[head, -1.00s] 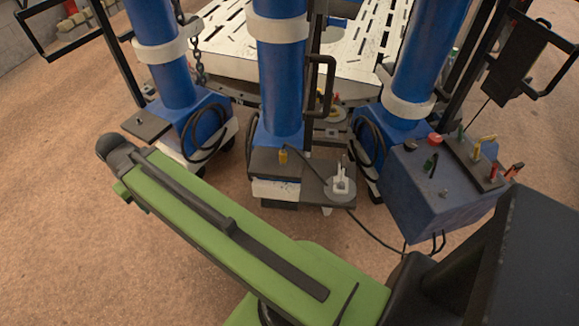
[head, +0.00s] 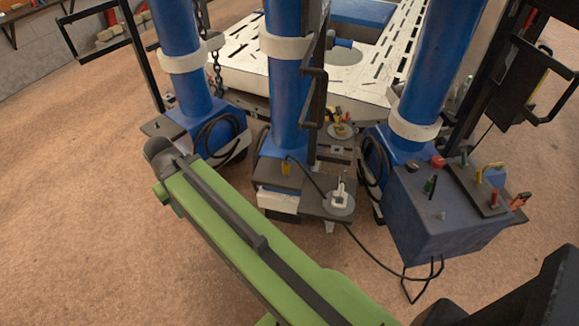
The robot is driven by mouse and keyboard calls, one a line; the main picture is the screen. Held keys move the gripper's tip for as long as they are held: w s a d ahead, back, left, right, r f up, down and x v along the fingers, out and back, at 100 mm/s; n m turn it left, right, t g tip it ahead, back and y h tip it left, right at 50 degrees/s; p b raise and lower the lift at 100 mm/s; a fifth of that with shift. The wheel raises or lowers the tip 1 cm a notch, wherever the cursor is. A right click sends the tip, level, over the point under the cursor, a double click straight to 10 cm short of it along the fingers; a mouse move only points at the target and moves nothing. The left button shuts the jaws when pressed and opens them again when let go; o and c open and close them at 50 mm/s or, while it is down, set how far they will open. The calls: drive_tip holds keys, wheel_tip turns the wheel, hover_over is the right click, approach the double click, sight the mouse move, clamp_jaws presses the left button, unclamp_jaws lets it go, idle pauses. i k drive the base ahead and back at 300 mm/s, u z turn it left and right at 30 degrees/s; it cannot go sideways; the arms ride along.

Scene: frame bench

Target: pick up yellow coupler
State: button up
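Several small yellow pieces show in the head view, and I cannot tell which is the yellow coupler. A yellow, angled piece (head: 491,174) sits on the dark plate on top of the blue box at right, among red and green pieces. A small yellow and orange piece (head: 339,128) sits on a round disc behind the middle column. My green arm link crosses the lower part of the view. My gripper is not in view.
Three blue columns, including the middle one (head: 285,80), stand before a white slotted platform (head: 245,68). A white fitting (head: 340,196) stands on a low plate. A black cable (head: 375,257) runs along the floor to the blue box (head: 435,222). Open floor lies at left.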

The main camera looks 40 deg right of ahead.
sight(285, 165)
drive_tip(key=i, duration=0.85)
drive_tip(key=u, duration=0.05)
